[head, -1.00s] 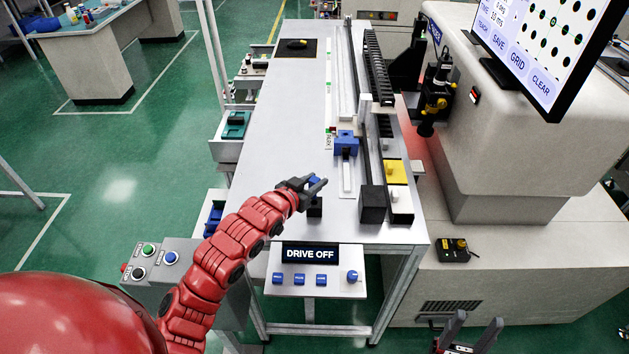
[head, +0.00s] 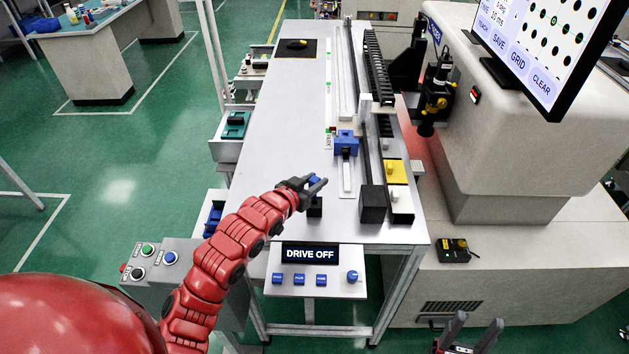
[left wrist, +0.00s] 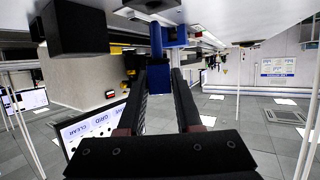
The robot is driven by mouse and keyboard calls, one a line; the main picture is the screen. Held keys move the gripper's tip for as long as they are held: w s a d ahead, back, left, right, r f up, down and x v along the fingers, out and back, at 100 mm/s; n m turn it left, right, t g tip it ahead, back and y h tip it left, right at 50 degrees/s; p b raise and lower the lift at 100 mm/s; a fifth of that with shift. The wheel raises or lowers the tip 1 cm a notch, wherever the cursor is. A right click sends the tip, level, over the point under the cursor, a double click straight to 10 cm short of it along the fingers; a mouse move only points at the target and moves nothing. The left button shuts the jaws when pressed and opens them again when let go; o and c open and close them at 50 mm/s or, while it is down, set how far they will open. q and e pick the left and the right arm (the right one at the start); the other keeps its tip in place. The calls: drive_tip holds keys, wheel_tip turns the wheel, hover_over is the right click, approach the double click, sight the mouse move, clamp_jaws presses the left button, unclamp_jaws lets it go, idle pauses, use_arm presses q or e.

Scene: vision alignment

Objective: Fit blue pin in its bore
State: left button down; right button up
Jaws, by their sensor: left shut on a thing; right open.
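My left gripper (head: 316,187) is shut on the blue pin (head: 314,181) above the near end of the grey table, just above a small black block (head: 315,208). In the left wrist view the blue pin (left wrist: 158,78) sits between the fingertips. A blue block (head: 345,143) stands farther back on the table, at the end of a pale strip, and it shows in the left wrist view (left wrist: 175,36). I cannot see an open bore. My right gripper (head: 473,333) is open and empty at the bottom edge, low beside the machine.
A larger black block (head: 372,204) stands right of my left gripper, beside yellow and white blocks (head: 396,172). Long rails run to the back. A "DRIVE OFF" panel (head: 310,254) is at the front. The table's left half (head: 280,130) is mostly clear.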

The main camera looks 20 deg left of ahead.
sight(314, 197)
idle(0.3)
use_arm(q)
drive_tip(key=shift+f+b, duration=1.8)
drive_tip(key=shift+f, duration=0.55)
drive_tip(key=shift+r, duration=0.15)
drive_tip(key=shift+r+p, duration=1.05)
drive_tip(key=shift+r, duration=0.9)
drive_tip(key=shift+b, duration=0.5)
idle(0.4)
drive_tip(key=shift+f+b, duration=1.45)
drive_tip(key=shift+f, duration=0.6)
drive_tip(key=c, duration=0.5)
unclamp_jaws()
